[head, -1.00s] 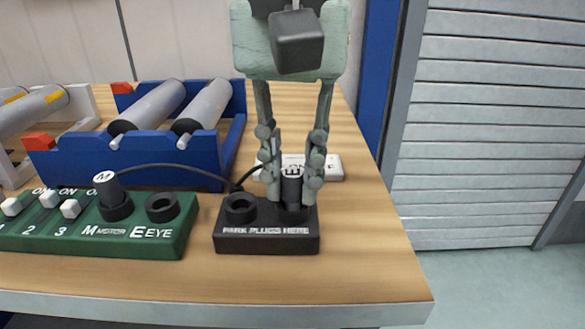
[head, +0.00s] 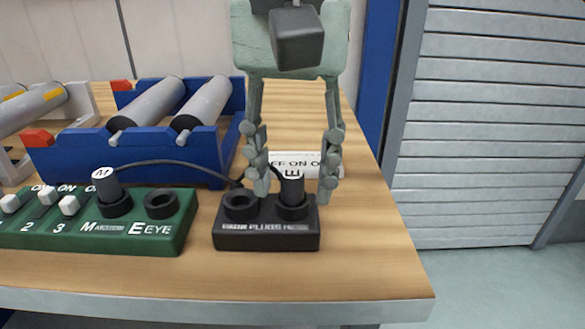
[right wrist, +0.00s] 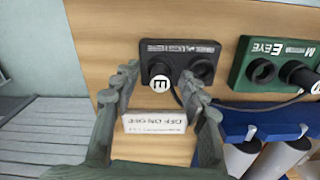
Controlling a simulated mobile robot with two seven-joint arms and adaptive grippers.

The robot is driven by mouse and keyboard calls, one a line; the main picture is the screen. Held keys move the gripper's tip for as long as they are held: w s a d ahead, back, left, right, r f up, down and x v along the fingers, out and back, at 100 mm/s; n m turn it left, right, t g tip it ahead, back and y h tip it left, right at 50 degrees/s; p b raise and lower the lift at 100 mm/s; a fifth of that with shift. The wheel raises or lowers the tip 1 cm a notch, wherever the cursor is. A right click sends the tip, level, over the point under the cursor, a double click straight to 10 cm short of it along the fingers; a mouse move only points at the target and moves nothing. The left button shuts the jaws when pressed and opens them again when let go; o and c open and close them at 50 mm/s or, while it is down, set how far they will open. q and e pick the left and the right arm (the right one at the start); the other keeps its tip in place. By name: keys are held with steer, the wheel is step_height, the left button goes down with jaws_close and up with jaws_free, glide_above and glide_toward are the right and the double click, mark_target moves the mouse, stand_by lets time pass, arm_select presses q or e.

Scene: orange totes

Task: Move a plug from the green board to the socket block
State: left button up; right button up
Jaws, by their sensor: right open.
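The black socket block (head: 266,236), marked "PARK PLUGS HERE", sits on the table. The plug marked E (head: 292,187) stands upright in its right socket; its left socket is empty. The green board (head: 150,238) is to the left. The plug marked M (head: 106,186) stands in its M socket, and the E EYE socket (head: 161,204) is empty. My right gripper (head: 294,194) is open, its fingers on either side of the E plug and apart from it. In the right wrist view the E plug (right wrist: 160,84) shows between the open fingers. My left gripper is not in view.
A white block with OFF and ON lettering (head: 310,163) lies behind the socket block. A blue roller frame (head: 170,157) stands behind the green board. A black cable runs from the M plug towards the socket block. The table's right edge is close by.

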step_height(320, 180, up, 12)
stand_by(0.4)
steer(key=shift+f, duration=0.1)
